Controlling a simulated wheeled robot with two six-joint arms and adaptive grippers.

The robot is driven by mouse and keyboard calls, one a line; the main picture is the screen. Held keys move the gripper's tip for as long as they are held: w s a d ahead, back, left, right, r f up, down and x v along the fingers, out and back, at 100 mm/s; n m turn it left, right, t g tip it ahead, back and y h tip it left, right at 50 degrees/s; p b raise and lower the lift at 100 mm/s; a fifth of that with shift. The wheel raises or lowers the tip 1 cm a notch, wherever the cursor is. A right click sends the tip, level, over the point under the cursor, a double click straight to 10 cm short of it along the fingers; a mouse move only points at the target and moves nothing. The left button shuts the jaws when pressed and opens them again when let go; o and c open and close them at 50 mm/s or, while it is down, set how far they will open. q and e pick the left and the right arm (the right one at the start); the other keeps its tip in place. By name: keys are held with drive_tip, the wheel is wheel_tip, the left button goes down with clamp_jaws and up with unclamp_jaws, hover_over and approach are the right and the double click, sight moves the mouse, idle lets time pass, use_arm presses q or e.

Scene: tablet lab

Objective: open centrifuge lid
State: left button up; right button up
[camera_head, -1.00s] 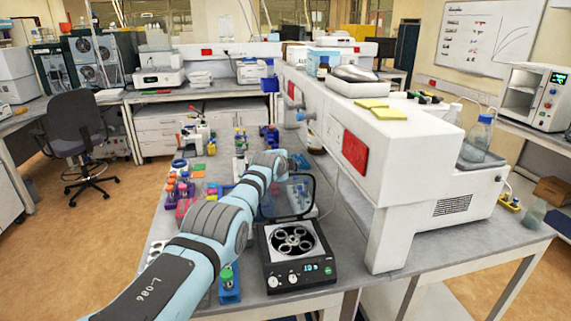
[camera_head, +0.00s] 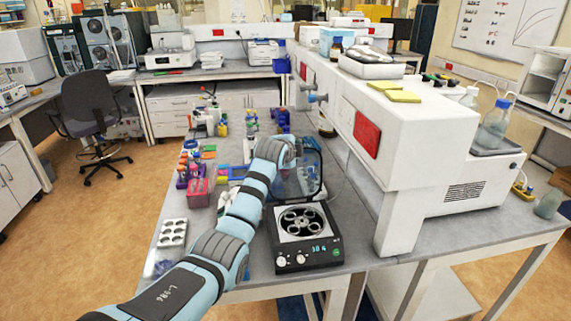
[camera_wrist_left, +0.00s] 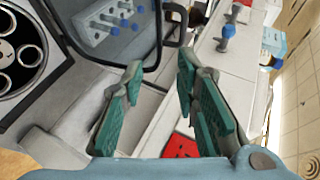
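The black and grey centrifuge (camera_head: 306,256) stands on the bench with its round rotor (camera_head: 302,223) exposed. Its clear, dark-rimmed lid (camera_head: 308,172) stands raised at the back edge. In the head view my left arm reaches up beside the lid, and the wrist hides the fingers. In the left wrist view my left gripper (camera_wrist_left: 162,75) is open, with green pads apart and nothing between them. The lid's dark rim (camera_wrist_left: 160,28) is close to the left finger there; I cannot tell if they touch. The rotor (camera_wrist_left: 20,50) shows at the far left. My right gripper is out of view.
A large white machine (camera_head: 430,140) with a red panel stands right of the centrifuge. Left of my arm are a white plate with wells (camera_head: 173,233), a pink tube rack (camera_head: 197,192) and several colored items. The bench's front strip is mostly clear.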

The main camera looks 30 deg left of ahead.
use_arm(q)
drive_tip(key=s+d, duration=0.2)
drive_tip(key=s, duration=0.6)
drive_tip(key=shift+s+d, duration=0.2)
drive_tip(key=shift+s, duration=0.2)
